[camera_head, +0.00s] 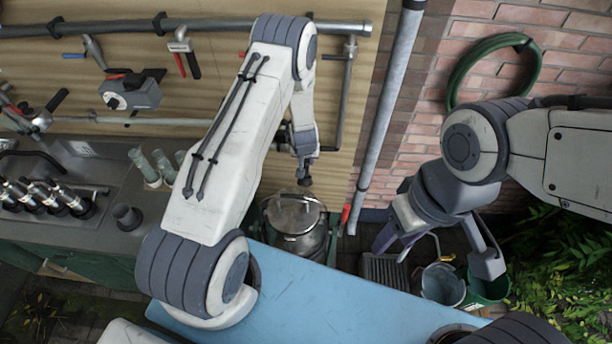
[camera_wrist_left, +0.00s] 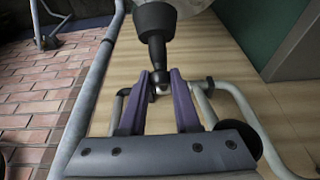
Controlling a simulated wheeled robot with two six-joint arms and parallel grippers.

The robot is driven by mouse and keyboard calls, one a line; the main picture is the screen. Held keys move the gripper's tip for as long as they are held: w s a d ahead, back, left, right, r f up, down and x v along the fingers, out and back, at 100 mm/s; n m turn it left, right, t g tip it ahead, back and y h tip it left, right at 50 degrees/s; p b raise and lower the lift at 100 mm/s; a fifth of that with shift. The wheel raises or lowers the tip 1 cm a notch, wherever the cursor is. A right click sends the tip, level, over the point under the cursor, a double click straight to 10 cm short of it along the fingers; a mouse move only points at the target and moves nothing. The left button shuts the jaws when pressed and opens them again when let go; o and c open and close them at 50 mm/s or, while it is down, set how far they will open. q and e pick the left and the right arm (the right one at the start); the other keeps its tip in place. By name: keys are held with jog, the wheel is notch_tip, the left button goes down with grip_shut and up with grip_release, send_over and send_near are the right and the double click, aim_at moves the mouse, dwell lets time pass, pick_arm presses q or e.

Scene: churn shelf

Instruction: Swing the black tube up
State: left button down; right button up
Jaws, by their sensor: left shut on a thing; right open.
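The black tube (camera_wrist_left: 157,50) is in the left wrist view, with a wide black end at the top and a narrower stem running down between the fingers. My left gripper (camera_wrist_left: 162,82) is shut on this stem. In the head view, a black piece (camera_head: 305,165) hangs in front of the wooden board below my left wrist, above the metal churn (camera_head: 296,238). My left arm hides most of the fingers there. My right gripper (camera_head: 437,245) is open and empty at the right, above the buckets.
Grey pipes (camera_head: 180,27) run along the board, with hand tools hanging near them. A sink counter (camera_head: 75,240) with taps stands at left. Buckets (camera_head: 443,284) and a crate stand on the ground below my right gripper. A green hose (camera_head: 460,70) hangs on the brick wall.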

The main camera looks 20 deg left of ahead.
pick_arm(q)
jog(key=shift+w+a+r+p, duration=0.15)
jog(key=shift+w+r+p, duration=0.45)
jog(key=shift+r+p, duration=0.4)
jog(key=shift+w+f, duration=0.1)
jog(key=shift+w, duration=0.1)
jog(key=shift+w+a+r, duration=0.15)
jog(key=shift+w+r, duration=0.2)
jog(key=shift+r, duration=0.05)
jog(key=c, duration=0.6)
grip_release()
jog(key=shift+o, duration=0.2)
jog(key=shift+s, duration=0.1)
jog(key=shift+v, duration=3.5)
jog(key=shift+f, duration=0.1)
